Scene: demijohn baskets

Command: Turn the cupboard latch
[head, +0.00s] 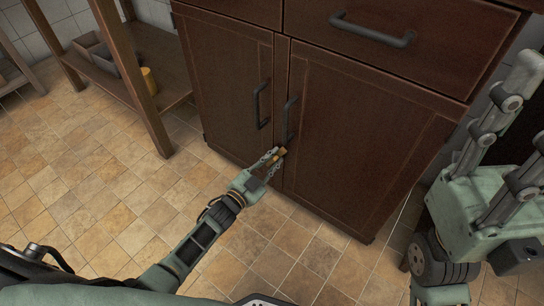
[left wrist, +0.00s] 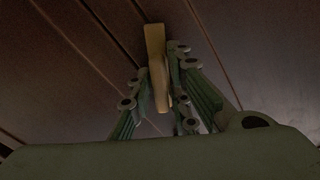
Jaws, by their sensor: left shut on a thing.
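The cupboard (head: 355,130) is dark brown wood with two closed doors that meet at a vertical seam. The latch (head: 281,152) is a small tan bar low on that seam, below the door handles, and looks tilted. My left gripper (head: 273,158) is shut on the latch, reaching it from the lower left. In the left wrist view the latch (left wrist: 155,55) stands upright in the picture between the two fingers (left wrist: 159,90), and its far end sticks out past them. The fingers hide part of it. My right gripper (head: 525,105) is open and empty at the right edge, away from the doors.
Two dark bar handles, the left (head: 262,103) and the right (head: 288,120), rise just above the latch. A drawer handle (head: 372,31) is higher up. A wooden shelf unit (head: 155,75) with grey bins (head: 97,50) and a yellow cup (head: 149,80) stands left. The tiled floor (head: 80,190) is clear.

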